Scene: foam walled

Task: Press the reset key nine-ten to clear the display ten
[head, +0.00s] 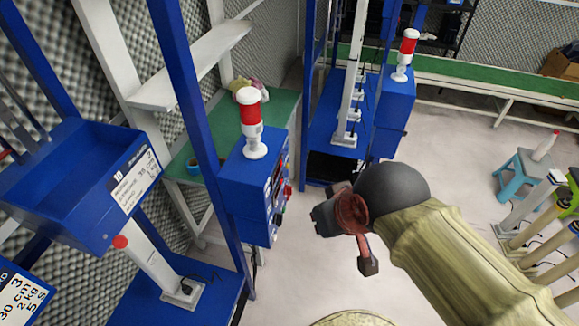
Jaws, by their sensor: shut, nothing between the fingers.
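A blue control box (247,188) with a red and white signal lamp on top stands left of centre. Its narrow right face (276,195) carries a dark display and several small buttons, seen at a steep angle. I cannot read the display or tell which button is the reset key. My gripper (323,217) is shut and empty, right of that face with a visible gap between them. A second blue box (396,100) with a similar lamp stands farther back; its controls cannot be made out.
A blue bin (75,195) with a label reading 10 hangs at the left. A blue upright post (196,120) stands beside the control box. A green-topped bench (480,75) runs along the back. Stools (525,170) stand at the right. Light floor lies open around my arm.

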